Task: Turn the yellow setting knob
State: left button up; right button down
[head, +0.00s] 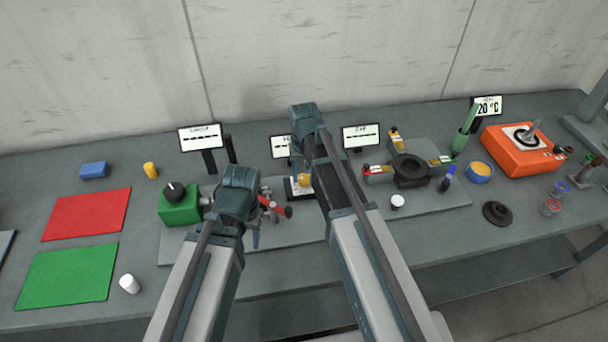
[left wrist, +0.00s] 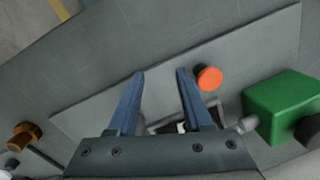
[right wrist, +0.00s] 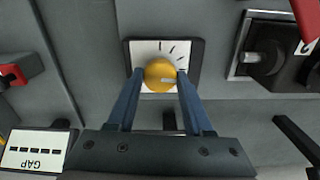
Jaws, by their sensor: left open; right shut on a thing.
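The yellow setting knob (right wrist: 160,71) is round with a pale mark and sits on a white dial plate (right wrist: 184,50) with black tick marks and a dark frame. My right gripper (right wrist: 160,76) is shut on it, one finger at each side. In the head view the knob (head: 304,180) is partly hidden by my right arm. My left gripper (left wrist: 160,73) is open, with nothing between its fingers. An orange-red round cap (left wrist: 209,78) lies just beside its right fingertip in the left wrist view.
A green box (head: 180,205) with a black knob stands left of my left gripper. A display marked GAP (right wrist: 35,150) and a red-handled part (right wrist: 12,76) are near the dial. Red (head: 86,214) and green (head: 66,275) mats lie at left. An orange device (head: 520,150) stands far right.

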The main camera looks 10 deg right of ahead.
aim_at(304, 178)
jog(key=shift+n, duration=0.5)
jog(key=shift+c, duration=1.5)
grip_release()
jog(key=shift+r, duration=0.1)
pick_arm(q)
notch_tip(304, 178, up, 14)
jog(key=p, duration=1.4)
pick_arm(e)
notch_tip(304, 178, up, 14)
pick_arm(q)
jog(key=shift+f, duration=0.15)
pick_arm(e)
jog(key=shift+s+f, duration=0.1)
jog(key=shift+f, duration=0.15)
